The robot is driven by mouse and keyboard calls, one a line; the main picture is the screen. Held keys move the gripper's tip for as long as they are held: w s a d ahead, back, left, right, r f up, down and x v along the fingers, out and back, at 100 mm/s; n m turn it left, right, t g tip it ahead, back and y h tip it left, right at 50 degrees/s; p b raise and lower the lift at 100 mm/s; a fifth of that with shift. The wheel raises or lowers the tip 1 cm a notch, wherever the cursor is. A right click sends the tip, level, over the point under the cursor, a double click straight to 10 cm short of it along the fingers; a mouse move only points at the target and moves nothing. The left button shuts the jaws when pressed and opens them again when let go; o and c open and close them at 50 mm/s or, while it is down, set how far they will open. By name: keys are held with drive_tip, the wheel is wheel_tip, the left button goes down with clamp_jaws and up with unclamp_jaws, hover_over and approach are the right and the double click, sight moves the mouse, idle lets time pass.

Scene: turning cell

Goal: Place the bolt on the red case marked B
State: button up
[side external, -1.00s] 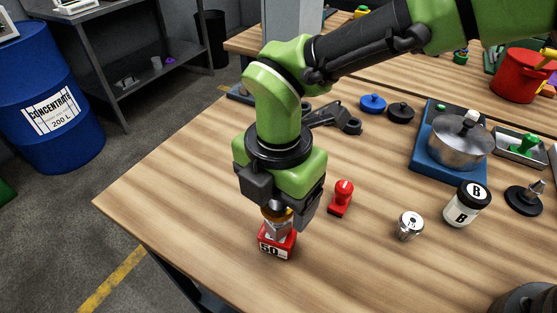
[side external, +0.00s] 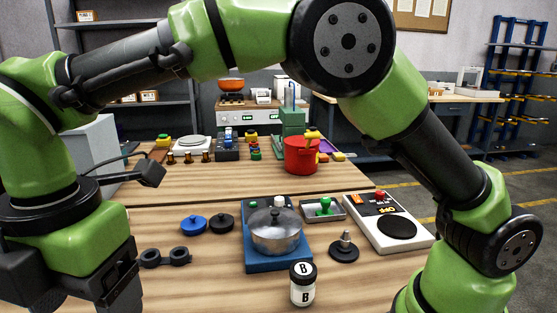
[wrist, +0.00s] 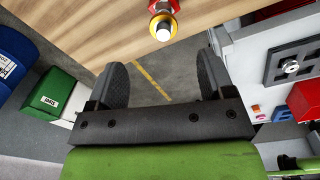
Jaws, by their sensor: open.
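My gripper (wrist: 160,80) is open and empty in the wrist view, with bare floor showing between its fingers. In the side view only its upper part (side external: 120,285) shows at the lower left; its tips are cut off. A small upright piece with a white tip and a yellow ring (wrist: 163,26) stands on a red thing (wrist: 156,6) near the table edge, apart from the fingers. I cannot tell whether that piece is the bolt or read any marking on the red thing. No red case marked B shows clearly. A white jar with a black lid (side external: 303,284) is marked B.
On the table are a steel pot (side external: 276,231) on a blue base, a black round foot with a stud (side external: 344,246), blue (side external: 193,225) and black (side external: 221,223) knobs, and a white scale (side external: 390,222). A red pot (side external: 300,155) stands farther back.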

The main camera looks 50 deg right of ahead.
drive_tip(key=s+d+r+m+t+y, duration=0.2)
drive_tip(key=d+r+m, duration=0.9)
drive_tip(key=d, duration=0.4)
drive_tip(key=s+d+f+m+t, duration=0.2)
drive_tip(key=s+d+m+t, duration=0.3)
drive_tip(key=s+d+m, duration=0.5)
drive_tip(key=s+m, duration=0.1)
drive_tip(key=m, duration=0.5)
drive_tip(key=shift+s+d+f+m+h, duration=0.15)
drive_tip(key=shift+s+d+m+h, duration=0.15)
drive_tip(key=shift+s, duration=0.1)
